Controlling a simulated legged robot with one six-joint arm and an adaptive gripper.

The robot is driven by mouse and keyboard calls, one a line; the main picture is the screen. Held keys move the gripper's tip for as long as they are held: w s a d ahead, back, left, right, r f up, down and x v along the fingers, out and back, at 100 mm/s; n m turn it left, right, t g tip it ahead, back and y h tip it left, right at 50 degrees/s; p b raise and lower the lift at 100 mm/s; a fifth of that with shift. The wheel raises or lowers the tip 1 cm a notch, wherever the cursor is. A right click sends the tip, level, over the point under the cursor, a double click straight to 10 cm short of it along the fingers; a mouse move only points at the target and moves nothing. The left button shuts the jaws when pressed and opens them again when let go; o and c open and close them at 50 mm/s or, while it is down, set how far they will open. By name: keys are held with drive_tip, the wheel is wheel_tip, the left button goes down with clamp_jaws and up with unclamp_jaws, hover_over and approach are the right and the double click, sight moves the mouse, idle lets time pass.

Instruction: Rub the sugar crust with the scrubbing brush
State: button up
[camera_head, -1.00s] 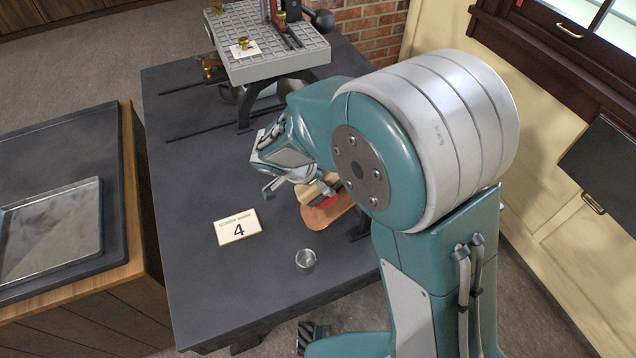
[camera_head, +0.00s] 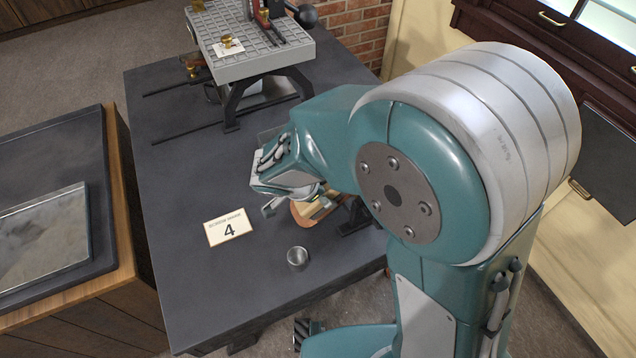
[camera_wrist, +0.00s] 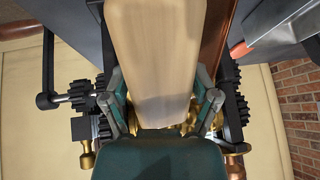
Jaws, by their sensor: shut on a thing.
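My gripper (camera_head: 288,203) is low over the dark table, left of the big teal arm joint. It is shut on the scrubbing brush, whose pale wooden body (camera_wrist: 155,55) fills the upper middle of the wrist view between the two fingers. In the head view a bit of tan wood (camera_head: 316,208) shows beside the gripper, largely hidden by my arm. The bristles are out of sight. The drop roller's dark gears (camera_wrist: 80,97) and brass parts show behind the brush in the wrist view. I cannot make out the sugar crust in either view.
A copper-brown rounded piece (camera_head: 301,217) lies under the gripper. A grey slotted plate on a stand (camera_head: 252,60) is at the back. The table's left part is clear.

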drive_tip(key=shift+s+d+f, duration=0.1)
drive_tip(key=shift+s+d, duration=0.15)
drive_tip(key=shift+s, duration=0.2)
drive_tip(key=shift+s+d+f, duration=0.1)
drive_tip(key=shift+s+d, duration=0.1)
drive_tip(key=shift+s, duration=0.2)
drive_tip(key=shift+c, duration=0.5)
drive_tip(key=shift+v, duration=1.5)
drive_tip(key=shift+s+a+r, duration=0.1)
drive_tip(key=shift+a+r, duration=0.4)
drive_tip(key=shift+r, duration=0.2)
drive_tip(key=shift+a+r, duration=0.45)
drive_tip(key=shift+r, duration=0.2)
drive_tip(key=shift+r, duration=0.1)
drive_tip(key=shift+v, duration=1.4)
